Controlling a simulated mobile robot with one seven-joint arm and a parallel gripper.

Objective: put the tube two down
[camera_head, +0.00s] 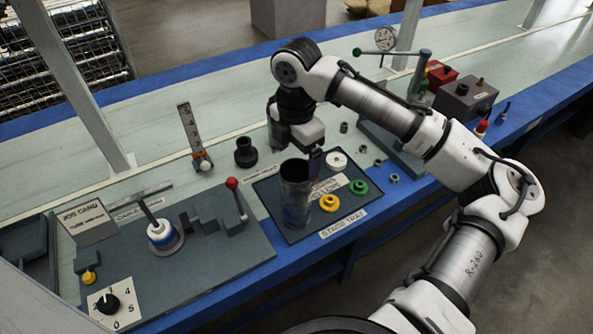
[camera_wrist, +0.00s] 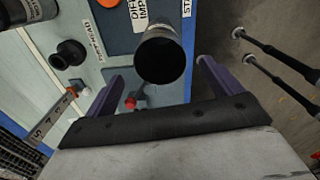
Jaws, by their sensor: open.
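One grey metal tube (camera_head: 295,195) with a worn bluish lower part stands upright on the dark stage tray (camera_head: 274,205), near its left side. No number can be read on it. In the wrist view I look into the open dark mouth of the tube (camera_wrist: 162,57), which appears between my two purple fingers. My gripper (camera_head: 316,165) is open and points down just behind and right of the tube's upper end. In the wrist view the fingers of my gripper (camera_wrist: 160,72) show gaps on both sides of the tube.
A fixture with a red-knobbed lever (camera_head: 232,184) is further left. Loose nuts lie right of the tray.

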